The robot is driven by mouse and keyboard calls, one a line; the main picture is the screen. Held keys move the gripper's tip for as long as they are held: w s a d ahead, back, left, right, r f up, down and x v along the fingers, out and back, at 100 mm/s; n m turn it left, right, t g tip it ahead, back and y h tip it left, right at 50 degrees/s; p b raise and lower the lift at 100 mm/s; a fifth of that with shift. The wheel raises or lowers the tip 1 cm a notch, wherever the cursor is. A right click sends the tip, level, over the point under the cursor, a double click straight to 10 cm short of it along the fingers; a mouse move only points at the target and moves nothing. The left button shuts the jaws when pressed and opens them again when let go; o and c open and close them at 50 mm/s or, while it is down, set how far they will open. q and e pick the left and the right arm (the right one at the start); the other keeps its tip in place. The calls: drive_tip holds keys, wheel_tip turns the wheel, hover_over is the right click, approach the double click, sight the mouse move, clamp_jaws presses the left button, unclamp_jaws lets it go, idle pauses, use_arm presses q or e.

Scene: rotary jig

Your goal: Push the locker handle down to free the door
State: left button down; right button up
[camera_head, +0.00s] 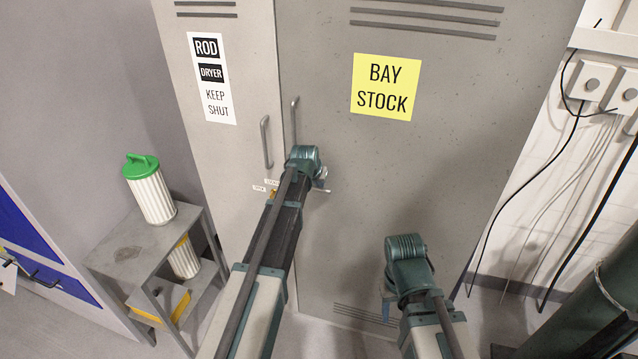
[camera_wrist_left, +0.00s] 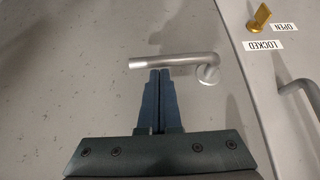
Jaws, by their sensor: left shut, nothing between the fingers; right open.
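The grey locker door (camera_head: 400,160) with the yellow BAY STOCK sign stands upright and looks closed. Its silver lever handle (camera_wrist_left: 170,62) lies nearly level in the left wrist view, with its pivot at the right end. In the head view only the lever's tip (camera_head: 325,190) shows beside my left wrist. My left gripper (camera_wrist_left: 160,72) is shut and empty. Its fingertips are right at the lever's edge, near the middle of the bar; I cannot tell whether they touch. My right gripper (camera_head: 387,302) is open and low in front of the door, its fingers mostly hidden.
A brass latch (camera_wrist_left: 259,17) with LOCKED and OPEN labels is beside the lever, on the narrow ROD DRYER door (camera_head: 215,145). Vertical pull handles (camera_head: 265,142) stand near the seam. A grey stand (camera_head: 135,245) with canisters is at left; cables (camera_head: 530,180) hang at right.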

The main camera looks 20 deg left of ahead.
idle(0.3)
use_arm(q)
drive_tip(key=shift+d+f+y, duration=0.15)
drive_tip(key=shift+f+y, duration=0.1)
drive_tip(key=shift+y, duration=0.05)
drive_tip(key=shift+b, duration=0.35)
wheel_tip(320, 180, down, 10)
drive_tip(key=a+m+t+y+b, duration=0.1)
drive_tip(key=m+y+b, duration=0.3)
drive_tip(key=y+b, duration=0.6)
drive_tip(key=shift+a+t+b, duration=0.3)
drive_tip(key=shift+a+b, duration=0.25)
drive_tip(key=shift+b, duration=4.25)
drive_tip(key=shift+a, duration=0.1)
